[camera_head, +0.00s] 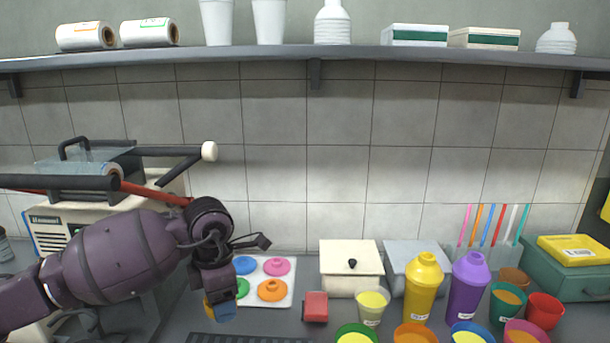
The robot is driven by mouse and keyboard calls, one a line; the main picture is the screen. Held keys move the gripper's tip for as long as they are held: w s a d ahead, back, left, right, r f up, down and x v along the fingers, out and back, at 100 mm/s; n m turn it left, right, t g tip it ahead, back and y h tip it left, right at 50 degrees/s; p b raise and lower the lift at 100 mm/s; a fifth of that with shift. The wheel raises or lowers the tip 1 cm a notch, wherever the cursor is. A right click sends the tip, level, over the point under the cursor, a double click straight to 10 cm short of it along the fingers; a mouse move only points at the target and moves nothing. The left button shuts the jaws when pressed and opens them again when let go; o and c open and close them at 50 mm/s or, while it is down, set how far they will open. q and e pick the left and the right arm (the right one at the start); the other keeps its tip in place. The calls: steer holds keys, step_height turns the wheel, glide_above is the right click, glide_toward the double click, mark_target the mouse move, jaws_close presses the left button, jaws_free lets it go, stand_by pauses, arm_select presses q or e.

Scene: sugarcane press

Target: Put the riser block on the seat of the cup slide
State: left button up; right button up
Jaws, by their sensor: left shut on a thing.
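My left gripper (219,297) points down over the counter, left of centre. It is shut on a small blue block (224,312) with a yellow patch on its left side. The gripper hides the block's upper part. I take this block to be the riser block, but no marking shows it. The press (60,226), a cream machine with red and black levers, stands at the left, partly behind my left arm. I cannot make out the cup slide or its seat; my arm covers the press's lower front. My right gripper is not in view.
A white tray of coloured lids (285,297) lies behind the gripper. A dark grate (250,338) is at the front edge. A red block (315,306), a cream box (351,262), bottles (423,285) and several coloured cups fill the right. A shelf (330,53) runs above.

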arm_select(q)
steer(key=m, duration=0.4)
steer(key=shift+s, duration=0.35)
steer(key=m, duration=0.4)
steer(key=shift+s+a+f+m, duration=0.1)
steer(key=shift+s+f+m, duration=0.05)
steer(key=shift+s+m, duration=0.25)
steer(key=m, duration=0.3)
steer(key=s+m, duration=0.1)
steer(key=m, duration=0.1)
steer(key=shift+s+a+f+m, duration=0.1)
steer(key=shift+a+f+m, duration=0.05)
steer(key=shift+f+m, duration=0.15)
steer(key=s+a+f+m, duration=0.4)
steer(key=s+m, duration=0.2)
steer(key=m, duration=0.3)
steer(key=shift+a, duration=0.25)
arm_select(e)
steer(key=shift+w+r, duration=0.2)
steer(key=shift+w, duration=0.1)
